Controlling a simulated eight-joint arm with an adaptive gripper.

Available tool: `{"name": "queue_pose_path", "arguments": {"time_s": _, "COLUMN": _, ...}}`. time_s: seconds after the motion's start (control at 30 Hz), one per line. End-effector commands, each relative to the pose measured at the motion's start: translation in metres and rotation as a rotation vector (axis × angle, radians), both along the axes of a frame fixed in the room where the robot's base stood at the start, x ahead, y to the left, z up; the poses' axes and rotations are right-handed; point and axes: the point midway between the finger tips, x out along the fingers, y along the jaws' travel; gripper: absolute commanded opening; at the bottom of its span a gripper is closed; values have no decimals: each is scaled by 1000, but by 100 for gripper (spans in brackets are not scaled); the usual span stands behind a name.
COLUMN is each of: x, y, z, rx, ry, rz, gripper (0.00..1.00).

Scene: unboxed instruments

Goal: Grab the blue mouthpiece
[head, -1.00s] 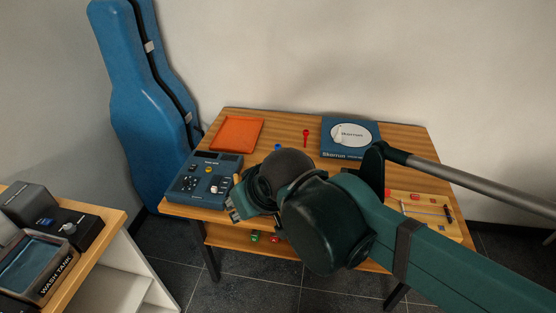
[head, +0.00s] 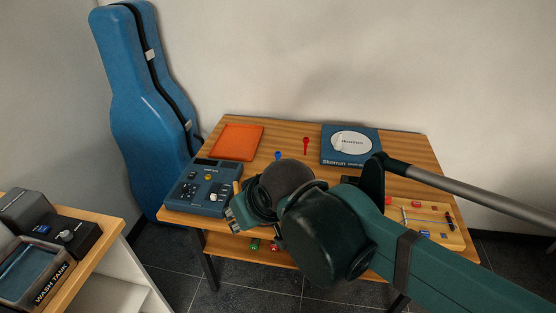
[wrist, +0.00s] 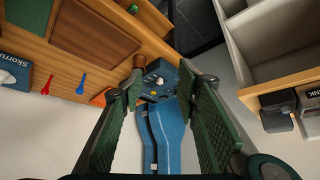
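The blue mouthpiece (head: 278,155) is small and lies on the wooden table, between the orange mat and a red mouthpiece-like piece (head: 306,146). In the wrist view the blue mouthpiece (wrist: 81,84) is left of my gripper, outside the fingers, with the red piece (wrist: 47,84) beside it. My gripper (wrist: 162,78) is open, its two green fingers wide apart with nothing held between them. In the head view my gripper (head: 233,212) is partly hidden by my own wrist and hangs near the table's front left, apart from the mouthpiece.
An orange mat (head: 237,142), a blue control box (head: 203,187) and a blue Skorrun box (head: 350,145) are on the table. A wooden board with small parts (head: 427,223) is at right. A blue instrument case (head: 150,110) leans behind. A wash tank (head: 35,268) stands on the left bench.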

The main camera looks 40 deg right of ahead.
Motion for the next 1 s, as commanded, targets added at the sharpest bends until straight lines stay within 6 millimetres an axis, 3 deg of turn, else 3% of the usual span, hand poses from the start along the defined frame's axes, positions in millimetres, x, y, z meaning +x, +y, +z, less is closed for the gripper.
{"name": "queue_pose_path", "arguments": {"time_s": 0.63, "x": 3, "y": -2, "z": 3, "rx": 7, "ry": 6, "rz": -13, "gripper": 33}}
{"name": "queue_pose_path", "arguments": {"time_s": 1.0, "x": 33, "y": -18, "z": 27, "rx": 66, "ry": 59, "rz": -139, "gripper": 33}}
